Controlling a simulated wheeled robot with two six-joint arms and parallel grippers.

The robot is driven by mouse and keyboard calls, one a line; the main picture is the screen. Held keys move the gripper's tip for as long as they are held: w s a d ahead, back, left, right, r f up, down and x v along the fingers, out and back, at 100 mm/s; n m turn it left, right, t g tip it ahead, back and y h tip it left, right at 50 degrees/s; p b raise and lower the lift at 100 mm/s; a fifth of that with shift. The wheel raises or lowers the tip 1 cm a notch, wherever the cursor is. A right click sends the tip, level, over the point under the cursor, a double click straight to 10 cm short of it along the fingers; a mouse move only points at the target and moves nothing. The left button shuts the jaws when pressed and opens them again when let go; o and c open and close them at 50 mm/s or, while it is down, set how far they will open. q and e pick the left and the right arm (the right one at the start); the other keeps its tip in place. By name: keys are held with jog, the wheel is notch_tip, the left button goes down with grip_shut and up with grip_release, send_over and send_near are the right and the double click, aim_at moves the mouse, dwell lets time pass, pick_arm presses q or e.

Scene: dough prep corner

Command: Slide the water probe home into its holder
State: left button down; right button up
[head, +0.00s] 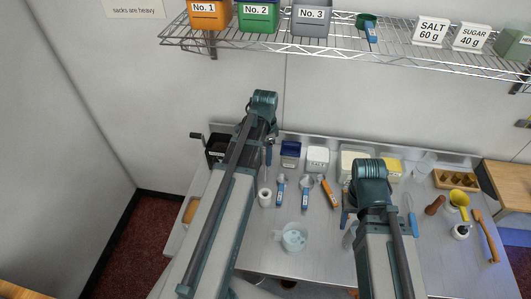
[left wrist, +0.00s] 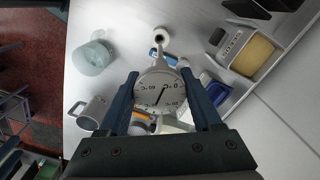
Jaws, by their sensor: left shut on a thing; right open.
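The water probe (left wrist: 160,91), with a round white dial, is between the fingers of my left gripper (left wrist: 161,103) in the left wrist view. The gripper is shut on it. The white holder (left wrist: 163,36) has a dark round opening and lies just beyond the dial in that view. The probe's grey stem runs towards it, but I cannot tell whether the tip is inside. In the head view the holder (head: 264,198) stands upright on the table, in front of my left gripper (head: 268,148). My right gripper (head: 349,226) is open and apparently empty, partly hidden by its arm.
A clear jug (head: 293,237) stands right and in front of the holder. Blue-handled scoops (head: 280,193) and an orange-handled tool (head: 329,193) lie to its right. A blue tub (head: 290,154) and a salt tub (head: 317,159) stand behind. A wire shelf (head: 345,42) hangs above.

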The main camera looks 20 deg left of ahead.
pick_arm(q)
jog(key=b, duration=0.7)
send_over(265, 181)
jog(key=shift+w+a+f, duration=0.1)
jog(key=shift+w+f, duration=0.05)
jog(key=shift+f, duration=1.75)
jog(key=shift+w+f, duration=0.1)
jog(key=shift+f, duration=1.8)
jog(key=shift+f+b, duration=4.1)
jog(key=shift+b, duration=0.15)
grip_release()
notch_tip(265, 181, up, 8)
jog(key=p, duration=0.8)
jog(key=shift+r, duration=0.15)
